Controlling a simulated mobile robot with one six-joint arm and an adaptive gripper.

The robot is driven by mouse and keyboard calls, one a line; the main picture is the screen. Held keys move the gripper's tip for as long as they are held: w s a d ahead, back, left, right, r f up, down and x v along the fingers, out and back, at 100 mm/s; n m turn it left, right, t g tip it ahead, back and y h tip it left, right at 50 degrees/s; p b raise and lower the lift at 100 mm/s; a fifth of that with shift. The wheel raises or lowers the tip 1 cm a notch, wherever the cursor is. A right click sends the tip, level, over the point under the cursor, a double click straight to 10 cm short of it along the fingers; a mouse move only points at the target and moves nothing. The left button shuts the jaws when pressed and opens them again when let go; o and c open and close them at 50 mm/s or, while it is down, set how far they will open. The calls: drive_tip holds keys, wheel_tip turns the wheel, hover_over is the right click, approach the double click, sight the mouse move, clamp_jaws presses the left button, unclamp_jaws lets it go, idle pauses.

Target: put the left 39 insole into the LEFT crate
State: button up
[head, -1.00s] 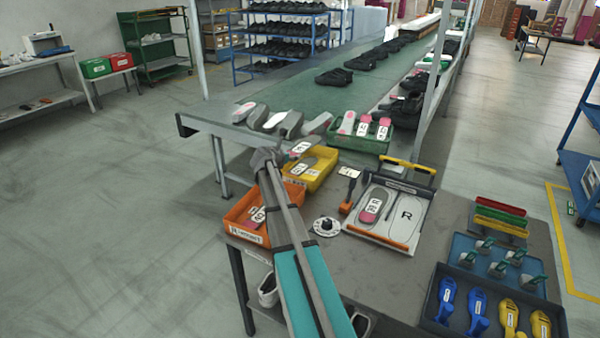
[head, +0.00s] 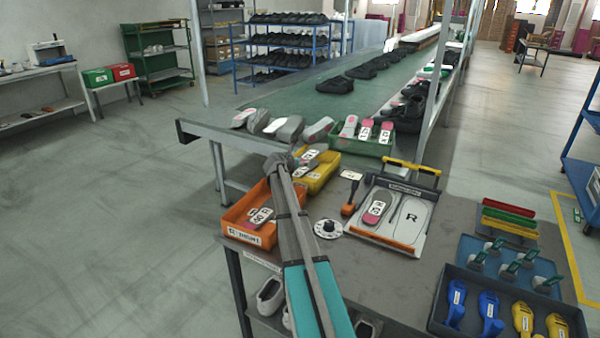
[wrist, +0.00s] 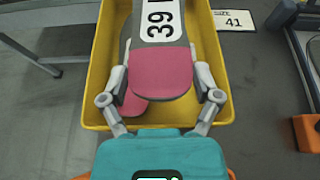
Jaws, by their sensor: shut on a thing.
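My gripper (wrist: 160,84) is shut on a grey insole with a pink heel (wrist: 160,72) and a white label reading 39. One finger is on each side of the heel. In the wrist view the insole is above the yellow bin (wrist: 222,108), and another pink-heeled insole (wrist: 133,102) lies partly hidden under it. In the head view my gripper (head: 284,163) is at the left edge of the yellow bin (head: 330,178). A green crate (head: 98,77) and a red crate (head: 122,72) stand on a far-left stand; their labels are too small to read.
An orange bin (head: 232,228) with insoles is beside my arm. A green bin (head: 372,150) of insoles is behind. A case with an R outline (head: 410,222), a round dial (head: 328,229) and tool trays lie right. Open floor (head: 90,200) is at left.

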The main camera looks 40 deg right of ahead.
drive_tip(key=shift+f, duration=0.1)
drive_tip(key=shift+w+d+f+b, duration=0.2)
drive_tip(key=shift+d+f+b, duration=0.2)
drive_tip(key=shift+f+b, duration=1.5)
drive_tip(key=shift+b, duration=0.1)
drive_tip(key=shift+f+b, duration=0.55)
drive_tip(key=shift+f, duration=0.05)
drive_tip(key=o, duration=0.8)
drive_tip(key=shift+s, duration=0.1)
drive_tip(key=shift+r, duration=0.15)
